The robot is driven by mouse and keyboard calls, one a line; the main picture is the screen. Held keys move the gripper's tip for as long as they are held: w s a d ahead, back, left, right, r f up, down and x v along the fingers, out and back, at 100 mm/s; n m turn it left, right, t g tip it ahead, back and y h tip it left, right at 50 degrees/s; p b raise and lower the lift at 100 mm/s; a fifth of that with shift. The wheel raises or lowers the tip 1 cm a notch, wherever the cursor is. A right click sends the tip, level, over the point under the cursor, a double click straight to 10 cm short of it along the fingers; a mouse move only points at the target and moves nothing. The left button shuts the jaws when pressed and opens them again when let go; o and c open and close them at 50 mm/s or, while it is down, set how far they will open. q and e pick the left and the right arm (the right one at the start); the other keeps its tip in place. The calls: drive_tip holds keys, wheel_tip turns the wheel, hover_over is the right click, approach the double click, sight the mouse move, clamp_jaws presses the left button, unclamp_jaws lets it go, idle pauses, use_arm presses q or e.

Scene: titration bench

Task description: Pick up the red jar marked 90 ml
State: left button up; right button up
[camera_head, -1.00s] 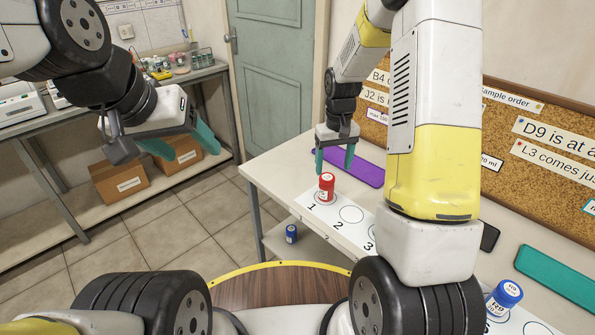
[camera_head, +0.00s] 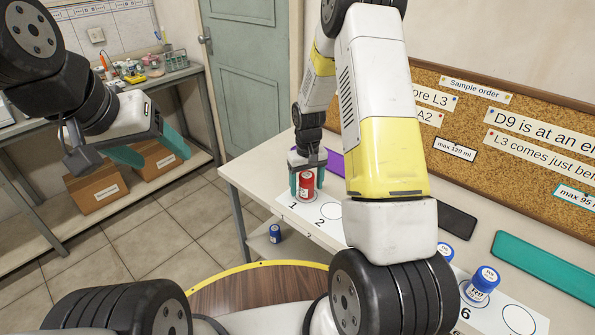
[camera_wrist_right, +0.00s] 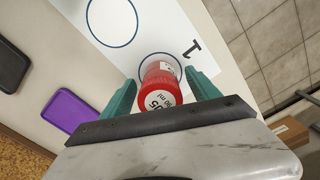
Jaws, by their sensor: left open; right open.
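The red jar (camera_head: 306,184) stands upright on the white numbered sheet (camera_head: 283,211), at the circle marked 1. In the right wrist view the red jar (camera_wrist_right: 160,86) shows its white lid label, with "ml" readable on its side label. My right gripper (camera_head: 307,182) is open, with its teal fingers on either side of the jar; in the wrist view the fingers (camera_wrist_right: 162,92) flank it, and I cannot tell whether they touch it. My left gripper (camera_head: 155,152) is open and empty, in the air at the left, far from the jar.
Blue-capped jars (camera_head: 484,281) stand on the sheet at the right. Another blue jar (camera_head: 275,233) is below the table edge. A purple pad (camera_wrist_right: 70,108), a black pad (camera_head: 456,222) and a teal pad (camera_head: 545,270) lie towards the corkboard (camera_head: 470,120). Circle 2 is empty.

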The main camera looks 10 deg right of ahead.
drive_tip(key=c, duration=1.5)
drive_tip(key=shift+r, duration=0.1)
